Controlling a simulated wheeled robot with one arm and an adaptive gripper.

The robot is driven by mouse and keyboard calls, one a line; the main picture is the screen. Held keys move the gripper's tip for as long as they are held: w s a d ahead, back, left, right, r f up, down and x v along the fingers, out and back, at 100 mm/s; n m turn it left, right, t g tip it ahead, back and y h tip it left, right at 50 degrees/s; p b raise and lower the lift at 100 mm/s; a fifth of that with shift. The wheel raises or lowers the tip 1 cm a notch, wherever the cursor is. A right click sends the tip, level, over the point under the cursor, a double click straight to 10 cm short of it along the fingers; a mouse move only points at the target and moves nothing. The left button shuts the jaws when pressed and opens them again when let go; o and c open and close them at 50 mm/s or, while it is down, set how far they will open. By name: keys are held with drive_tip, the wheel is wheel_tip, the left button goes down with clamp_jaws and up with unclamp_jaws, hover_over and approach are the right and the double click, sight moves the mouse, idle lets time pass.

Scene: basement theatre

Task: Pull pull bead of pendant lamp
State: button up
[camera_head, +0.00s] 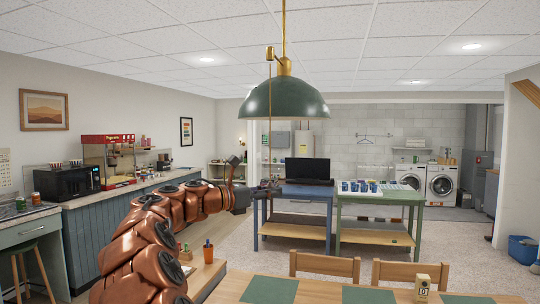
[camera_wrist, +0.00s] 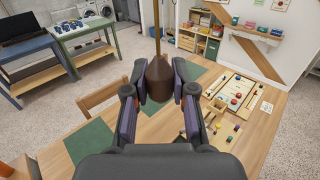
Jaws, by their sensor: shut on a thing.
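The pendant lamp (camera_head: 285,100) has a dark green dome shade and hangs from a brass rod over the dining table. Its thin pull cord (camera_head: 270,145) runs down beside the shade; the cord also shows in the wrist view (camera_wrist: 157,30). The brown, cone-shaped pull bead (camera_wrist: 159,80) is at the cord's lower end, between my fingers in the wrist view. My gripper (camera_head: 270,186) is shut on the bead, below the shade and above the table; it also shows in the wrist view (camera_wrist: 158,88).
The wooden dining table (camera_head: 235,286) lies below, with green placemats (camera_head: 270,290) and a small yellow object (camera_head: 422,287). Chairs (camera_head: 324,266) stand at its far side. A board game (camera_wrist: 235,95) lies on it. Blue (camera_head: 292,190) and green (camera_head: 380,199) workbenches stand behind. Open air surrounds the cord.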

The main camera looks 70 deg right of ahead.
drive_tip(key=shift+f, duration=0.5)
drive_tip(key=shift+r+p, duration=0.95)
drive_tip(key=shift+p, duration=0.25)
drive_tip(key=o, duration=0.9)
drive_tip(key=p+v, duration=0.3)
drive_tip(key=v, duration=0.5)
